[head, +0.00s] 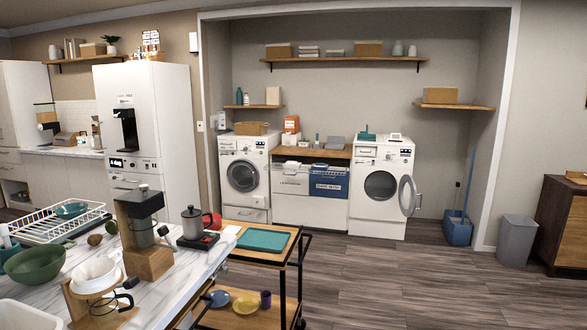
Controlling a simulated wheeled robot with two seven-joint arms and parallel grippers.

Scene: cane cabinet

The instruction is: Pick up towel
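No towel can be made out for certain. A flat teal rectangle (262,239) lies on the top of the wooden cart; I cannot tell whether it is a folded cloth or a tray. A small flat stack (309,51) on the long wall shelf could be folded cloth, but it is too small to tell. Neither of my grippers shows in the head view.
A marble counter (195,262) at the left front holds a dish rack (55,222), a green bowl (36,264) and coffee gear. The cart (240,222) stands beside it. The right washer (380,185) has its round door open. Wood floor is clear at centre right.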

